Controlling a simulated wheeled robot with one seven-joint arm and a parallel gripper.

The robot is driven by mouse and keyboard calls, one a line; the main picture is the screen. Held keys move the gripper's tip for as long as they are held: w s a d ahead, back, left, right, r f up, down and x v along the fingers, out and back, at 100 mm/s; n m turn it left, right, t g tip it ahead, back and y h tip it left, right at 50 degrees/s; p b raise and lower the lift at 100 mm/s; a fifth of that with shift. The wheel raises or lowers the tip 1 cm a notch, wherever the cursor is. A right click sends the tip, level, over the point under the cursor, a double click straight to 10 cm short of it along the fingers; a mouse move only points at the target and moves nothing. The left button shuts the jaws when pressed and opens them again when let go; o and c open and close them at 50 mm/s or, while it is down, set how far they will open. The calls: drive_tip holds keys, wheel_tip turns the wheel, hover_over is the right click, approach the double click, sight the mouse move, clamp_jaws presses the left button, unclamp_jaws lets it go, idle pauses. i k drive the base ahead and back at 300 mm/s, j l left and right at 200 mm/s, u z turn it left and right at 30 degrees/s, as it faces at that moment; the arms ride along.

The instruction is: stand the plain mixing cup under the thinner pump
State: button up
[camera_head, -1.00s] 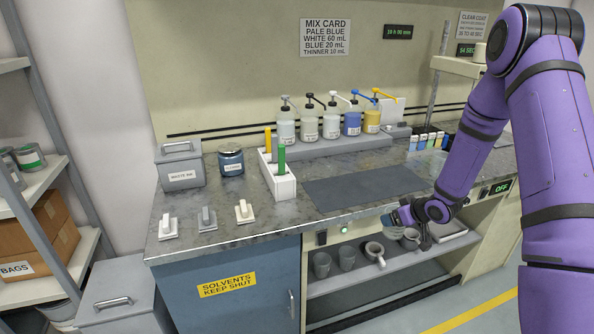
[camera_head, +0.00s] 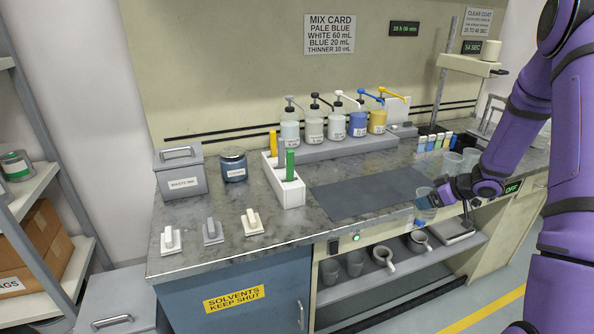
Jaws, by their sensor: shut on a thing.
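My gripper (camera_head: 437,198) is shut on a clear, plain-looking cup (camera_head: 425,209). It holds the cup about upright at the bench's front edge, right of the dark mat, above the open shelf. The arm comes in from the right. Several pump bottles stand in a row on a grey riser (camera_head: 340,148) at the back of the bench. The leftmost bottle (camera_head: 289,131) is clear with a grey pump; two pale bottles, a blue one (camera_head: 357,124) and a yellow one (camera_head: 377,121) follow to its right. Their labels are too small to read, so I cannot tell which is thinner.
A dark mat (camera_head: 365,193) lies clear before the pumps. A white holder (camera_head: 287,190) with coloured tools stands left of it. Two clear cups (camera_head: 452,163) stand at the right. Grey cups (camera_head: 355,264) and handled mugs (camera_head: 384,258) sit on the lower shelf.

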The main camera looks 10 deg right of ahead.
sight(303, 173)
drive_tip(key=i+j, duration=1)
